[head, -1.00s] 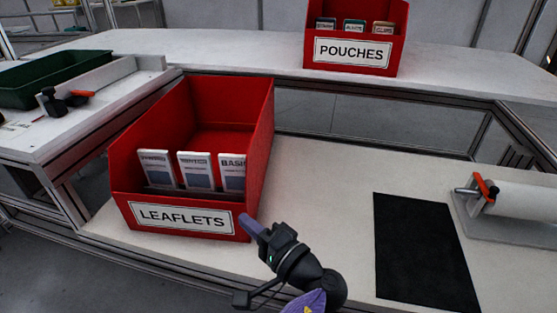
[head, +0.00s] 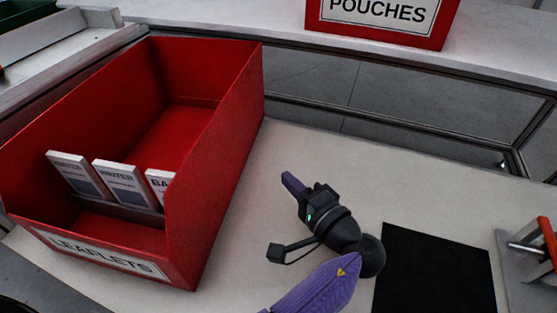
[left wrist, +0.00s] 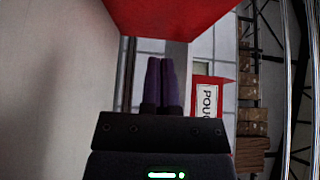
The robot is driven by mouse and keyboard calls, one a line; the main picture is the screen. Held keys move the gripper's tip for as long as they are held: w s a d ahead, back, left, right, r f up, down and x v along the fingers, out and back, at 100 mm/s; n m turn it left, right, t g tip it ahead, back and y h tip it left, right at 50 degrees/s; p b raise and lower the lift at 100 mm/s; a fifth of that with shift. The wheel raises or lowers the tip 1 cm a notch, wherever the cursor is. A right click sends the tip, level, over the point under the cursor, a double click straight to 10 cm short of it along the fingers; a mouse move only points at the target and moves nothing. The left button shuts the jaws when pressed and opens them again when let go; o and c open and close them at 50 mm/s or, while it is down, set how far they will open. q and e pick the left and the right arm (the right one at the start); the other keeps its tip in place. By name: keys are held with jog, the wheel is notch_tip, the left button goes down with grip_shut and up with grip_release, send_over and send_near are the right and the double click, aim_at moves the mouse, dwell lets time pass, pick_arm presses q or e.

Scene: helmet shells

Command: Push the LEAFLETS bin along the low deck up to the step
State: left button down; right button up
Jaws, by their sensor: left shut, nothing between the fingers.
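The red LEAFLETS bin (head: 215,150) stands upright on the left part of the pale low deck (head: 330,150), its labelled front towards me. Several white leaflet packs (head: 120,183) stand inside near its front. My left gripper (head: 290,182) is shut and empty, low over the deck to the right of the bin's right wall, with a visible gap in the head view. In the left wrist view its closed purple fingers (left wrist: 160,82) point forward below a red bin wall (left wrist: 175,15). The bin's far foot is hidden. My right gripper is not in view.
A raised white deck (head: 230,22) runs along the back, carrying the red POUCHES bin (head: 380,15). A raised grey-white edge (head: 65,50) lies at the back left. A black mat (head: 435,268) and an orange-handled fixture (head: 535,255) lie to the right. The deck behind the gripper is clear.

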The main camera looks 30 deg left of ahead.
pick_arm(q)
jog(key=b, duration=0.2)
send_near(235, 146)
jog(key=w, duration=0.1)
jog(key=w+a, duration=0.1)
jog(key=w, duration=0.2)
jog(key=shift+a+f, duration=0.2)
jog(key=shift+f, duration=0.05)
jog(key=a, duration=0.1)
jog(key=a+b, duration=0.1)
jog(key=a, duration=0.1)
jog(key=shift+s+a+r, duration=0.15)
jog(key=shift+s+a, duration=0.15)
jog(key=shift+s, duration=0.05)
jog(key=shift+s+a+r, duration=0.1)
jog(key=shift+a, duration=0.3)
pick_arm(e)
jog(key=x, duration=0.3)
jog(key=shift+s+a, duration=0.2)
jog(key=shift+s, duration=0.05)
